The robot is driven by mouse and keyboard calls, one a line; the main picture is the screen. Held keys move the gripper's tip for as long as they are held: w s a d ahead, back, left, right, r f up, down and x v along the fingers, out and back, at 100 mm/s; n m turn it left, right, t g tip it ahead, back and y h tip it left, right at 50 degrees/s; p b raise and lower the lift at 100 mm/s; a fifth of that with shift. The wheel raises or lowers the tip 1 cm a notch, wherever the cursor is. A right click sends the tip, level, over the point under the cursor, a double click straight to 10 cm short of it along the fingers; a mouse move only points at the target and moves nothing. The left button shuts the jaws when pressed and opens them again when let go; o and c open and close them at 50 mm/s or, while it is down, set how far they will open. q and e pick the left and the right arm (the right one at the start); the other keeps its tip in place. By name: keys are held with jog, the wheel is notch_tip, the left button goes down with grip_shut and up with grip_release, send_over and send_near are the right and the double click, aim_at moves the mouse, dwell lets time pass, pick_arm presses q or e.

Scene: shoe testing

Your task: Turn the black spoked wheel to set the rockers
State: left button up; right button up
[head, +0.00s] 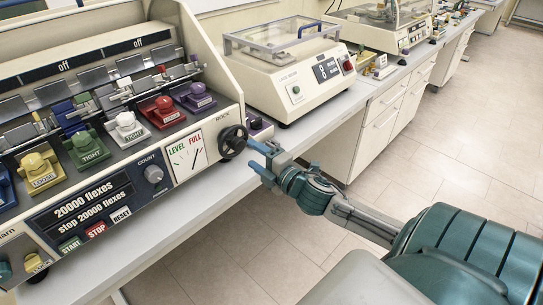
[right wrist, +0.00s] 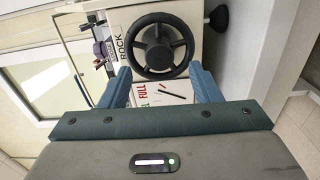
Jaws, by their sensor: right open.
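In the right wrist view the wheel (right wrist: 160,46) is seen face on, just beyond and between my fingertips. My right gripper (head: 262,153) is open and empty, close to the wheel. Its blue fingers (right wrist: 160,82) stand on either side of the wheel's lower rim; I cannot tell whether they touch it. The rockers (head: 125,85) are the metal clamps in a row on the machine's top, partly hidden by colored blocks. My left gripper is not seen.
START, STOP and RESET buttons (head: 96,229) sit lower left. A second cream device with a clear lid (head: 290,75) stands behind on the bench. The floor at right is clear.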

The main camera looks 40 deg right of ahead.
jog(key=shift+s+d, duration=0.15)
jog(key=shift+s, duration=2.8)
